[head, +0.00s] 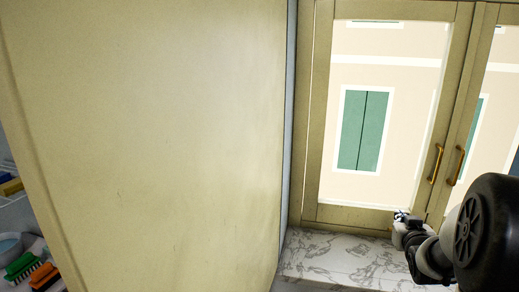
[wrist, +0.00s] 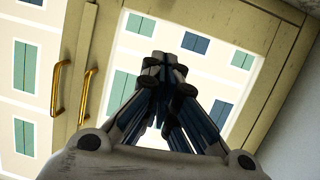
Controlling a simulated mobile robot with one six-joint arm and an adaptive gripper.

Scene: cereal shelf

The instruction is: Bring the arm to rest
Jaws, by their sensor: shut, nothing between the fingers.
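My gripper shows large in the wrist view (wrist: 165,62), with its dark fingertips together and nothing held between them. It points toward a glazed window or door with a pale wooden frame. In the head view my arm comes in at the lower right. The gripper end there (head: 402,217) is small and partly hidden by my own arm, in front of the lower part of the glazed frame, above a marble-patterned surface.
A large cream panel (head: 150,130) fills the left of the head view. The glazed doors (head: 390,211) have brass handles (head: 436,164). The marble-patterned surface (head: 335,258) looks bare. Brushes (head: 42,275) lie at the lower left edge.

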